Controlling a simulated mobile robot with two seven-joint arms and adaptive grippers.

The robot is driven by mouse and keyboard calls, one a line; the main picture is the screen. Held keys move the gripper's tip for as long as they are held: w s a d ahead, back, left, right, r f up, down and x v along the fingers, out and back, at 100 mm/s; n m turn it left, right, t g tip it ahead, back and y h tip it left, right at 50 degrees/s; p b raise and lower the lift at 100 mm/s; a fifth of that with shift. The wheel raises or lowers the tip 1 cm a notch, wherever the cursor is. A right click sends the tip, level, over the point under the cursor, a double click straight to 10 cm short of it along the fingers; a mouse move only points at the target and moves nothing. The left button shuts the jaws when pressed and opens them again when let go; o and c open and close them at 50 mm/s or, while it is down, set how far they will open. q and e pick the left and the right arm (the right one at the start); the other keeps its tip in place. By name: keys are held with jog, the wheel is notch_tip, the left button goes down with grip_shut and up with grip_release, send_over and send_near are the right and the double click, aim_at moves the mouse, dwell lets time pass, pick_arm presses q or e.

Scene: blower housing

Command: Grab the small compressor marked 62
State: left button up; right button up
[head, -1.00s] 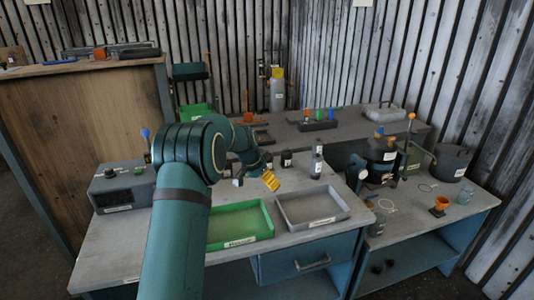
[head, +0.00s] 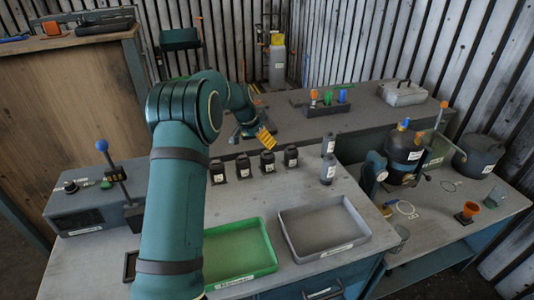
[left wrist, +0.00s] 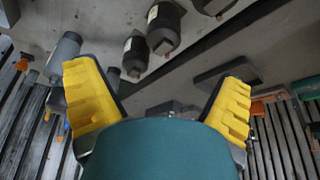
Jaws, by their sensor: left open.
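Several small black compressors with white labels stand in a row on the near bench in the head view: one at the left (head: 217,172), then another (head: 243,166), another (head: 267,162) and one at the right (head: 291,157). The label numbers are too small to read, so I cannot tell which is 62. My left gripper (head: 266,138), with yellow fingers, is open and empty, above and behind the row. In the left wrist view the open gripper (left wrist: 160,75) shows two dark compressors (left wrist: 163,28) (left wrist: 134,55) beyond its fingers. My right gripper is not in view.
Two grey bottles (head: 328,168) stand right of the row. A green tray (head: 270,262) and a grey tray (head: 287,238) lie in front. A control box with a blue-knobbed lever (head: 101,146) is at left. A black pot (head: 404,155) stands on the right bench.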

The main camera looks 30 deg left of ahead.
aim_at(266, 153)
pick_arm(q)
jog(key=x, duration=0.8)
jog(key=shift+w+a, duration=0.1)
jog(key=shift+w, duration=0.15)
jog(key=shift+b+x, duration=0.3)
jog(key=shift+x, duration=2.5)
jog(key=shift+a, duration=0.15)
jog(key=c, duration=1.4)
jog(key=shift+w+r, duration=0.1)
